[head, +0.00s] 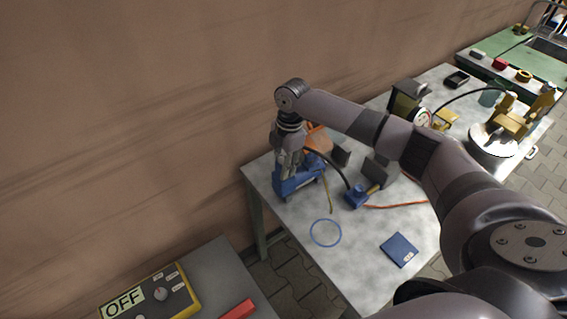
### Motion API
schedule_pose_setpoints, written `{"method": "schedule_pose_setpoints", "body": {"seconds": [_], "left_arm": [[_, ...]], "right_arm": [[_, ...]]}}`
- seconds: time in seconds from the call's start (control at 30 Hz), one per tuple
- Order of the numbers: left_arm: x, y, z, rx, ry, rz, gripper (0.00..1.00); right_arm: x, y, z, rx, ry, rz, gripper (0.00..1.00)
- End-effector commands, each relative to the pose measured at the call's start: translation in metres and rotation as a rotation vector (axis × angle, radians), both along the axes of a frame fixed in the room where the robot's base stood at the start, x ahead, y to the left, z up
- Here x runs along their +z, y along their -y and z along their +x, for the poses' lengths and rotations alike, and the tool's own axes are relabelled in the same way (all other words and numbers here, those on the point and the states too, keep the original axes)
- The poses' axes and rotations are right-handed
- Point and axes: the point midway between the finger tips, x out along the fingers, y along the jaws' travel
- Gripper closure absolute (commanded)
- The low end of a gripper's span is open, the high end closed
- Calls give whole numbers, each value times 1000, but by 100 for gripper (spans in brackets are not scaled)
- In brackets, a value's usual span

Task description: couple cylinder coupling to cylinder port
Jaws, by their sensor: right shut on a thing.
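My right gripper (289,168) points down at the far left end of the grey table, its fingers closed. A black hose (330,162) leads from beside the fingers to a small blue block (356,196). The cylinder coupling appears to be at the hose end in my fingers, which hide it. A blue body (299,184), apparently the cylinder, stands right under the gripper. Its port is hidden or too small to make out, so I cannot tell whether the coupling touches it. My left gripper is out of view.
The grey table (350,262) holds a blue ring (325,233), a blue booklet (399,249), an orange cable (395,206) and dark blocks. An orange part (318,138) stands behind the gripper. A yellow meter reading OFF (150,294) lies at lower left. The wall is close behind.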

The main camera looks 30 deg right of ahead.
Motion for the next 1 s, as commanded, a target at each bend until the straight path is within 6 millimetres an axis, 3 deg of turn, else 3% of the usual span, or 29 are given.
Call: {"method": "schedule_pose_setpoints", "body": {"seconds": [0.03,0.07,0.4,0.77,1.0], "left_arm": [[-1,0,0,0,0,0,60],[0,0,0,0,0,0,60],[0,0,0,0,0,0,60],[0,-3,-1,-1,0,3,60],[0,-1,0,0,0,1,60]], "right_arm": [[-1,0,0,0,0,0,95],[-1,0,0,0,1,0,69],[-1,0,0,0,0,0,47],[3,1,0,0,1,0,47],[44,6,2,0,4,1,47]]}}
